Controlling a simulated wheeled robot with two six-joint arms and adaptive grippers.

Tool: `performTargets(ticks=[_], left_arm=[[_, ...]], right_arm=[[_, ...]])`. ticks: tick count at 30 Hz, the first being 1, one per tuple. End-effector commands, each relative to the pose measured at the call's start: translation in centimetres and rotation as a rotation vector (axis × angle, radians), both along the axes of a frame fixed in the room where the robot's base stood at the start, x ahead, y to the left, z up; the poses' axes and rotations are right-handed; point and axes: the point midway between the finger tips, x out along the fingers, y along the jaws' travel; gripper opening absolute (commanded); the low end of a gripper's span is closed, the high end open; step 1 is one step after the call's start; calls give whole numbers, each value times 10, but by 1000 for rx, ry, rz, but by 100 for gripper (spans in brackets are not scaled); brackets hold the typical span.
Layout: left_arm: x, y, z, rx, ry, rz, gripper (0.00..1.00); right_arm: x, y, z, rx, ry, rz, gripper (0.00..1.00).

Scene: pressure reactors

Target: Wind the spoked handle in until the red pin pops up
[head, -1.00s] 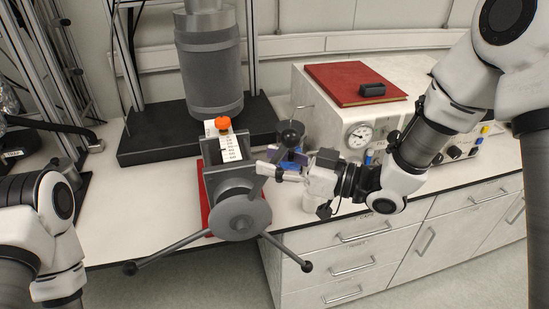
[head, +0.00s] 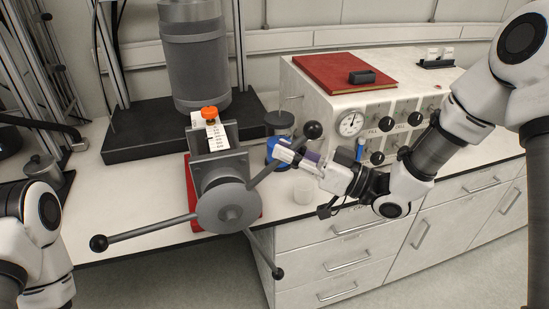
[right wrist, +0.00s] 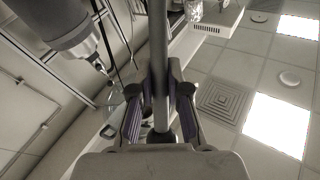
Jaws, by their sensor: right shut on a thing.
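The spoked handle has a grey hub (head: 229,207) on the front of a grey block and three spokes with black ball knobs. One knob (head: 98,243) points left, one (head: 278,273) down and right, one (head: 313,130) up and right. My right gripper (head: 279,154) is shut on the upper right spoke, below its knob. In the right wrist view the spoke (right wrist: 158,50) runs between the fingers. An orange-red cap (head: 210,113) sits above a white printed label on the block; I cannot tell whether it is the red pin. My left gripper is out of view.
A grey cylinder (head: 194,60) stands on a black base behind the block. A white cabinet with knobs and a gauge (head: 350,124) stands right, a red book (head: 345,71) on top. A blue-banded jar and a clear beaker (head: 303,190) are close by my right gripper.

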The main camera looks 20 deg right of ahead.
Motion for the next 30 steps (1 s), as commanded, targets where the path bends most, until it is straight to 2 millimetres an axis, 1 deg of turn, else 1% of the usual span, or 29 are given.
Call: performTargets(ticks=[6,7,8,9,20,23,30], left_arm=[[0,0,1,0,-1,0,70],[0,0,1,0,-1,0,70],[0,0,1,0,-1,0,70],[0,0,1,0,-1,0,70],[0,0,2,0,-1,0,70],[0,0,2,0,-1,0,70],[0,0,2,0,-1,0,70]], right_arm=[[0,1,-1,-6,7,1,0],[0,1,-1,-6,7,1,22],[0,1,-1,-7,7,1,33],[0,1,-1,-6,7,1,41],[-2,-2,0,-4,5,-1,41],[-7,-10,-2,0,6,-2,41],[-32,-46,-11,4,4,-5,41]])
